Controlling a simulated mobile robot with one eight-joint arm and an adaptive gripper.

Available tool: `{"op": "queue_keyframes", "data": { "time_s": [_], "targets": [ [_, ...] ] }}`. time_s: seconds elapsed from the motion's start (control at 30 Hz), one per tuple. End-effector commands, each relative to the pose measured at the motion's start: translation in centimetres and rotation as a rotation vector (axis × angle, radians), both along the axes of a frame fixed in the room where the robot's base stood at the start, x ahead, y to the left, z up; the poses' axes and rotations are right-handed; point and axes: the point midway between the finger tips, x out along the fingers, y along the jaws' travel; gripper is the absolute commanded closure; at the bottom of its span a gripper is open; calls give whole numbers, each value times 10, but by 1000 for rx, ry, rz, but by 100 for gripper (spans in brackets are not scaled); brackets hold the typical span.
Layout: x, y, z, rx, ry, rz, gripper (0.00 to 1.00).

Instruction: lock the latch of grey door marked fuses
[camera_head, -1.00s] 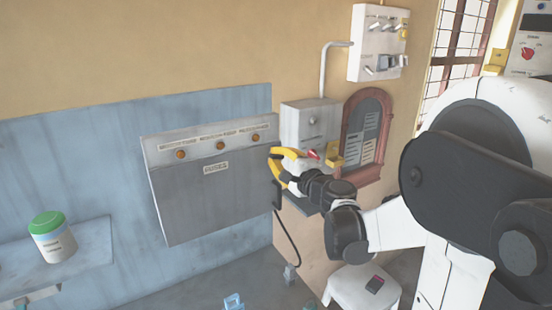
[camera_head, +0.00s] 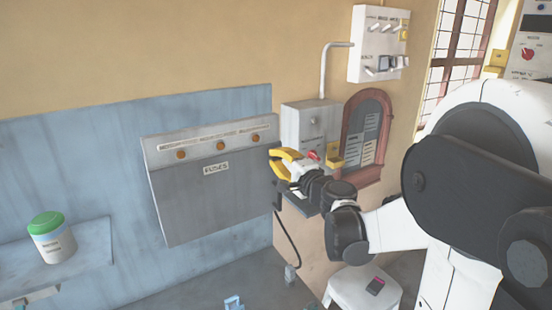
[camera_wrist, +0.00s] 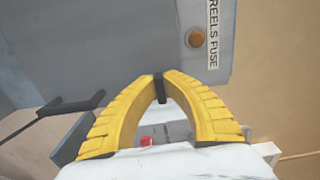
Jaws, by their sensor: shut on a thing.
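The grey door (camera_head: 205,205) marked FUSES hangs flat on the front of a wall box, below a strip with orange lamps. My gripper (camera_head: 272,161) is at the door's upper right edge. In the wrist view its yellow fingers (camera_wrist: 160,82) meet at the tips around a small dark bar (camera_wrist: 160,90), which looks like the latch. Most of the bar is hidden between the fingers. The grey door also fills the upper left of the wrist view (camera_wrist: 95,50).
A white stool (camera_head: 350,287) stands below. A green-lidded jar (camera_head: 52,240) is on a shelf at left.

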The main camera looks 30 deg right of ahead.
Motion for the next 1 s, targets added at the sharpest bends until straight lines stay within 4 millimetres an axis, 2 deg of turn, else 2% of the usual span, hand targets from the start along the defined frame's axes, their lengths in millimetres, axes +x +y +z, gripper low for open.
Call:
{"op": "queue_keyframes", "data": {
  "time_s": [0.03,0.1,0.13,0.43,0.57,1.0],
  "targets": [
    [1,0,1,1,-1,0,100],
    [1,0,1,1,-1,0,75],
    [1,0,1,1,0,0,68],
    [-1,0,0,1,0,0,68],
    [-12,-1,0,1,0,-2,68],
    [-102,-5,0,1,0,-3,68]
  ]
}}
